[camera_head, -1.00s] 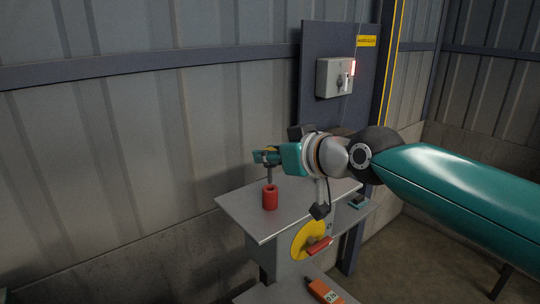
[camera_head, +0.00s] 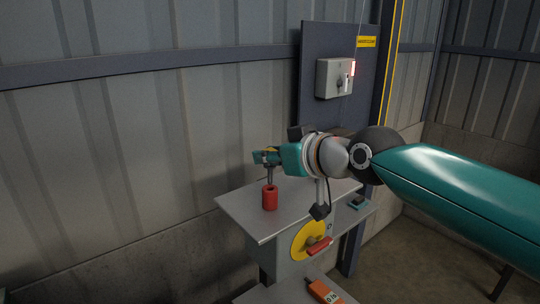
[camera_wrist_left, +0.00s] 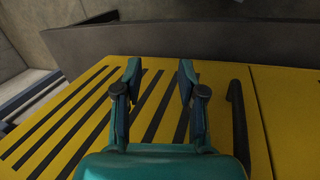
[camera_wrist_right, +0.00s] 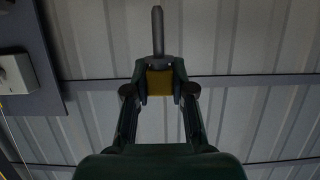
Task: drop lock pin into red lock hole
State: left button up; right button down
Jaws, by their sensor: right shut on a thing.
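My right gripper (camera_head: 266,157) is shut on the lock pin, a grey metal rod that hangs down from it in the head view (camera_head: 270,175). The right wrist view shows the pin (camera_wrist_right: 158,35) sticking out beyond the fingers, with a yellow block (camera_wrist_right: 160,82) between the fingertips (camera_wrist_right: 160,88). The red lock hole piece (camera_head: 270,199) is an upright red cylinder on the grey table. The pin's lower end is at the cylinder's top; I cannot tell whether it is inside. My left gripper (camera_wrist_left: 158,82) is open and empty above a yellow slatted surface.
The grey table top (camera_head: 240,212) carries the red cylinder. Below its front are a yellow disc (camera_head: 303,243) with a red handle (camera_head: 319,246) and an orange device (camera_head: 325,292). A grey switch box (camera_head: 335,78) is on the dark panel behind.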

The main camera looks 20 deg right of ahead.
aim_at(271, 184)
jog(key=shift+d+f+b, duration=0.1)
jog(key=shift+f+b, duration=2.2)
jog(key=shift+f, duration=0.15)
jog(key=c, duration=0.9)
grip_release()
jog(key=shift+r, duration=0.1)
jog(key=shift+r+p, duration=0.6)
jog(key=shift+p, duration=0.1)
notch_tip(271, 184, up, 10)
jog(key=p, duration=1)
jog(key=shift+f, duration=0.15)
jog(key=shift+w+f, duration=0.1)
jog(key=shift+f, duration=0.05)
